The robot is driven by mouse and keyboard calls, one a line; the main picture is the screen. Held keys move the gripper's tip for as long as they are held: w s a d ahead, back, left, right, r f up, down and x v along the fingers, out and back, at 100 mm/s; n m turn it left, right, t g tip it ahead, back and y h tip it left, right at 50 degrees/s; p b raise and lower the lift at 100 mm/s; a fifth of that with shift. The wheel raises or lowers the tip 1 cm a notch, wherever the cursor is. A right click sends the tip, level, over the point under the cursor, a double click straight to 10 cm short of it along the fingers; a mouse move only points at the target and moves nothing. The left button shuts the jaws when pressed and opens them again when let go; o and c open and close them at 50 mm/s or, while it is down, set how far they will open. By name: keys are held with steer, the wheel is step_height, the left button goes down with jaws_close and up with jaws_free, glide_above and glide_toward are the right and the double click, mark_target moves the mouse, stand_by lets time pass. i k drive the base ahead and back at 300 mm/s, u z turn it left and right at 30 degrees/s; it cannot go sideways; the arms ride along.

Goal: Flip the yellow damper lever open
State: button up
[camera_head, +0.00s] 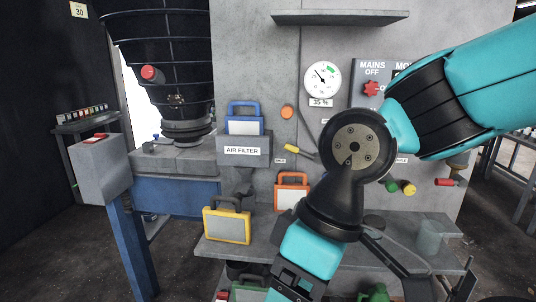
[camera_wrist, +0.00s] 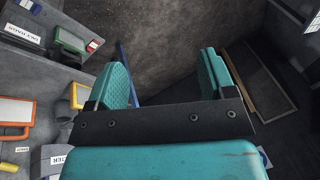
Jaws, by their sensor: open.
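The yellow damper lever (camera_head: 291,148) is on the grey wall panel, right of the air filter box. Its yellow grip points to the left, with a rod running right and slightly down behind my arm. A yellow piece that looks like its grip (camera_wrist: 8,167) shows at the lower left edge of the wrist view. My gripper (camera_wrist: 165,85) is open and empty, with its two turquoise pads wide apart above the dark floor. It is well away from the lever and not touching anything. In the head view its fingers cannot be made out.
A blue-framed filter (camera_head: 244,118) sits in the AIR FILTER box (camera_head: 244,158). Yellow-framed (camera_head: 227,226) and orange-framed (camera_head: 292,176) filters stand below. A gauge (camera_head: 322,78) reads 35 % and a red MAINS knob (camera_head: 371,88) is right. My arm hides much of the panel.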

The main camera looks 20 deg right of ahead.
mark_target(302, 152)
steer(key=k, duration=0.5)
steer(key=u, duration=1.9)
steer(key=i, duration=0.95)
steer(key=z, duration=1.95)
